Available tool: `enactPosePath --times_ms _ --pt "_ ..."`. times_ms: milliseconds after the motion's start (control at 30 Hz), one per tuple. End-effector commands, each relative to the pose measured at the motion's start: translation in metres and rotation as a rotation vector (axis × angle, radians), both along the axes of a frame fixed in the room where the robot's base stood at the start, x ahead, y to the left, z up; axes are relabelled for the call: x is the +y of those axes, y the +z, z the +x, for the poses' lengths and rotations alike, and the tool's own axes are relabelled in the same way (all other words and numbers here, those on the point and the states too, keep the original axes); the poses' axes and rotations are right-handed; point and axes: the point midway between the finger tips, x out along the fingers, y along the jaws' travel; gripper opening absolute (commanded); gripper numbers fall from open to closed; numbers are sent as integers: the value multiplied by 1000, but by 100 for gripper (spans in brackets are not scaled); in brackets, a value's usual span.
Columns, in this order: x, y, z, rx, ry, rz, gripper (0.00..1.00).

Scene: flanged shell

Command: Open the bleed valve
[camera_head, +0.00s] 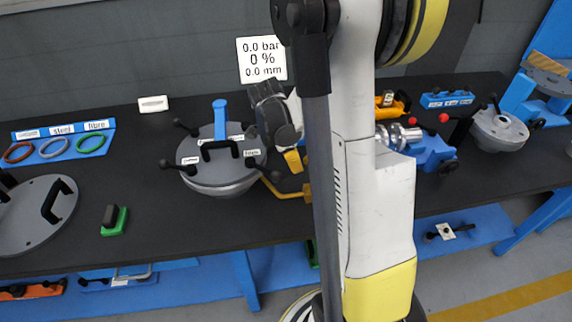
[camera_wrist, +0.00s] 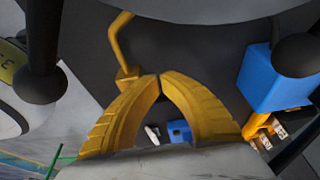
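No part in view is legibly marked as the bleed valve. The grey flanged shell (camera_head: 220,183) stands on the black bench, with dark clamp knobs around its lid, a black handle and an upright blue lever (camera_head: 220,118). A bent yellow pipe (camera_head: 288,194) comes off its right side; it also shows in the wrist view (camera_wrist: 122,40). My gripper (camera_head: 295,160) is just right of the shell, above the pipe. In the wrist view its yellow fingertips (camera_wrist: 159,77) meet, with nothing seen between them. The pipe's end lies by the left finger; whether they touch is unclear.
A sign (camera_head: 262,59) reads 0.0 bar, 0 %, 0.0 mm. Left are a ring rack (camera_head: 62,146), a round lid (camera_head: 35,213) and a green-based block (camera_head: 114,221). Right are a blue vice (camera_head: 430,150) and a smaller grey flanged part (camera_head: 499,130). My arm hides the bench's middle.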

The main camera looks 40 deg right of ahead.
Motion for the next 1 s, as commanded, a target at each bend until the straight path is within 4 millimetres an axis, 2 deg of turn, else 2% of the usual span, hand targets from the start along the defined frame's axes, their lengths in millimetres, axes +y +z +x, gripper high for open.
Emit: enactPosePath --times_ms 200,1000 --pt "-10 -2 -6 -1 0 0 0" --pt "-15 -2 -6 -1 -75 -1 0"
